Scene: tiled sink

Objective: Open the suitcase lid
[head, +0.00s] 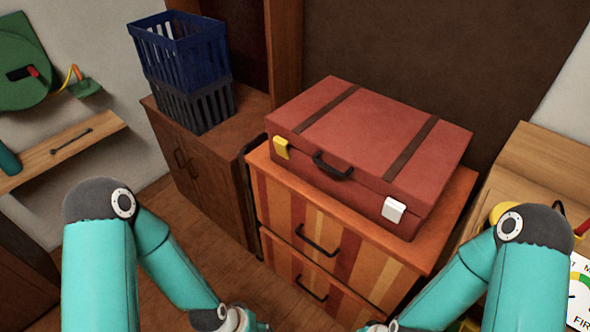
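The red suitcase (375,135) lies flat on the striped drawer cabinet, and its lid is shut. Two dark straps run across the lid. A black handle (333,168) is on its front side. A yellow latch (281,148) is at the left of the front and a white latch (393,210) at the right. My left gripper (245,321) is at the bottom edge, mostly cut off. My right gripper (380,327) is also at the bottom edge, nearly all out of frame. Both are apart from the suitcase, below and in front of it. Their fingers cannot be made out.
The striped cabinet (310,215) has two drawers with black handles. A brown cabinet (215,165) on the left bears a blue crate (180,45) on a dark crate (195,105). A wooden unit (550,160) stands at the right. The dark wall is close behind the suitcase.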

